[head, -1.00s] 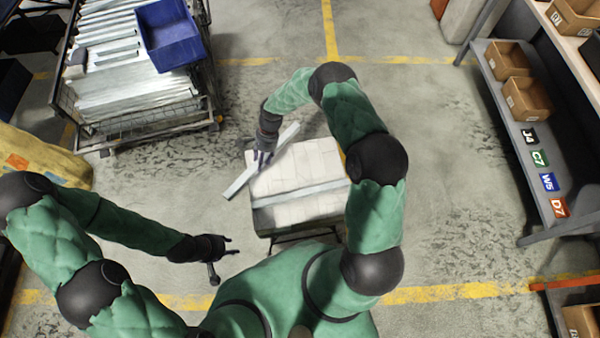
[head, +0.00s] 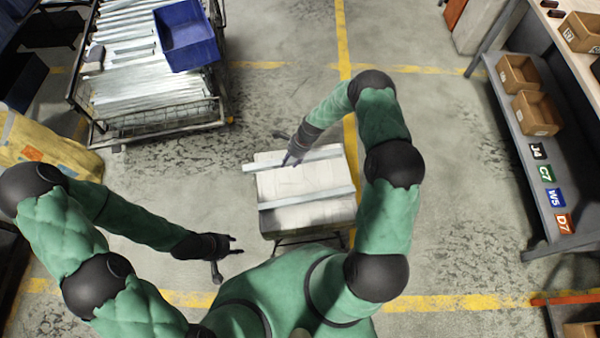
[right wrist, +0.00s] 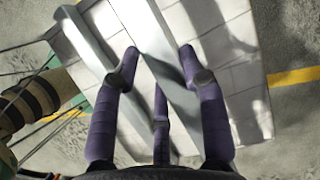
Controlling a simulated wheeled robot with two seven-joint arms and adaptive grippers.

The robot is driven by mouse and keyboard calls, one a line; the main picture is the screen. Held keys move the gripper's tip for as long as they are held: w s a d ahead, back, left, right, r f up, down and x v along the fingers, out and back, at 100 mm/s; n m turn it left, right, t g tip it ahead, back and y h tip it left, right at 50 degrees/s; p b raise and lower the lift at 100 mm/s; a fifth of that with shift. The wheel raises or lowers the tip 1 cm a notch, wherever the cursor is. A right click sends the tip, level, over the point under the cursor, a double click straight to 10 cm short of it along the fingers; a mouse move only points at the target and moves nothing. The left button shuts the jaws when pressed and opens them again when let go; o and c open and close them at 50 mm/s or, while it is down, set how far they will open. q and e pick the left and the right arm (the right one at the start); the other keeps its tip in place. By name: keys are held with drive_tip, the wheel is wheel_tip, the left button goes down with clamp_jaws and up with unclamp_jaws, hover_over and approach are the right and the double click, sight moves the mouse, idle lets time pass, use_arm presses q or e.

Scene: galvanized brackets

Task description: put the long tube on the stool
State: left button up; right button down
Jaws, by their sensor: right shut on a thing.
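The stool (head: 300,180) has a pale, block-patterned top and stands in front of me. My right gripper (head: 291,159) is shut on a long grey metal tube (head: 322,154) over the far part of the stool top. The tube lies nearly crosswise, its left end sticking out past the stool's left edge. I cannot tell whether it touches the top. In the right wrist view the tube (right wrist: 152,38) runs between the fingers (right wrist: 160,75). A second metal bar (head: 308,197) lies across the nearer part of the top, roughly parallel. My left gripper (head: 234,245) is open and empty, left of the stool.
A wire cart (head: 160,128) with many metal bars and a blue bin (head: 185,38) stands at the far left. A yellow wrapped bundle (head: 45,148) is at the left. A shelf (head: 520,120) with cardboard boxes stands at the right. The floor around the stool is clear.

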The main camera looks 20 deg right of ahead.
drive_tip(key=d+f, duration=0.1)
drive_tip(key=s+d+f, duration=0.1)
drive_tip(key=f, duration=0.1)
drive_tip(key=s+d+f+b, duration=0.1)
drive_tip(key=shift+s+f, duration=0.1)
drive_tip(key=shift+f, duration=0.25)
wheel_tip(320, 180, down, 4)
drive_tip(key=shift+s+d+r+b, duration=0.15)
drive_tip(key=shift+r+b, duration=0.1)
drive_tip(key=shift+b, duration=0.3)
drive_tip(key=shift+f, duration=0.1)
drive_tip(key=c, duration=0.7)
unclamp_jaws()
